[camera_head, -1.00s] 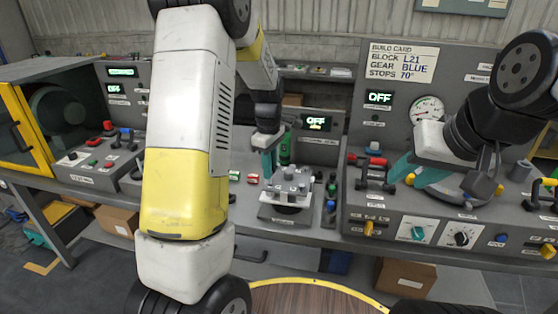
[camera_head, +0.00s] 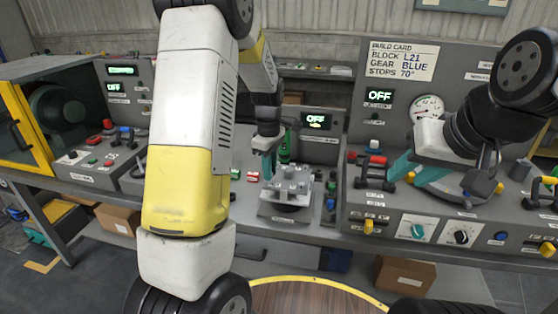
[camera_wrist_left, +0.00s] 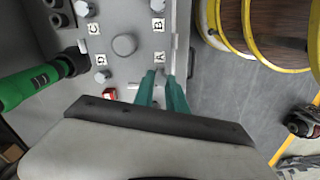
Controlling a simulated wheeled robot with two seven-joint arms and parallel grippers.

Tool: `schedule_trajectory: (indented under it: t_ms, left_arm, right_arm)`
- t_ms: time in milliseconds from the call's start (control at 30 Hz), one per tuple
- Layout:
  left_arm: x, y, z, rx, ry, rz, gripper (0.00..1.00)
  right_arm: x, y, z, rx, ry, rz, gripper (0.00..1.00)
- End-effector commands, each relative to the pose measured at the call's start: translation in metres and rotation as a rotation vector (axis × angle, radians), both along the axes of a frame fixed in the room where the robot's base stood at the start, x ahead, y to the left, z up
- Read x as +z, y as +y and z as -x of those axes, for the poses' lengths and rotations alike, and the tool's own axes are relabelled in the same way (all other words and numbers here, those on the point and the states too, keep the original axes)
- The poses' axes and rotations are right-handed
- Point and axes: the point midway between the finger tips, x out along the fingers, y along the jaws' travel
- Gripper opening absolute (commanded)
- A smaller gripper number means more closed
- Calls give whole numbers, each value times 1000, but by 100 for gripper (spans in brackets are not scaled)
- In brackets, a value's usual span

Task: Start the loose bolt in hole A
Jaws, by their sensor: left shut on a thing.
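The grey block (camera_head: 287,186) sits on a stand in the middle of the bench. In the left wrist view its top plate (camera_wrist_left: 125,70) carries labels A, B, C and D around a round central boss. Bolt heads show beside B (camera_wrist_left: 158,6), C (camera_wrist_left: 83,9) and D (camera_wrist_left: 102,77). My left gripper (camera_head: 269,163) is above the block's left part. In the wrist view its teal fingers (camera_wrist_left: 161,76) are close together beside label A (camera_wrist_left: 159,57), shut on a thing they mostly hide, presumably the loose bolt. Hole A itself is hidden. My right gripper (camera_head: 413,172) has its teal fingers apart.
A green-handled tool (camera_wrist_left: 30,82) lies left of the plate in the wrist view. Red and green small parts (camera_head: 252,177) lie left of the block. A control panel with dials (camera_head: 440,232) stands at right, a yellow-framed machine (camera_head: 25,130) at left.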

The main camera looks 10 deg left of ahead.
Motion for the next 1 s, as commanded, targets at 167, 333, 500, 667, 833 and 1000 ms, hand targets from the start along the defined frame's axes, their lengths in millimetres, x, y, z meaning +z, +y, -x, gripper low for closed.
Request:
schedule_trajectory:
  t_ms: [167,333,500,667,833,1000]
  left_arm:
    - [-4,0,0,0,1,0,0]
    - [-5,0,0,0,1,0,0]
    - [-5,0,0,0,0,0,0]
    - [-6,0,0,0,1,0,0]
    - [-10,0,0,0,1,0,0]
    - [-15,0,0,0,1,0,0]
  right_arm:
    - [0,0,0,0,0,0,36]
    - [0,0,0,0,0,0,36]
    - [0,0,0,0,0,0,36]
    - [0,0,0,0,0,0,36]
    - [0,0,0,0,0,0,36]
    - [0,0,0,0,0,0,36]
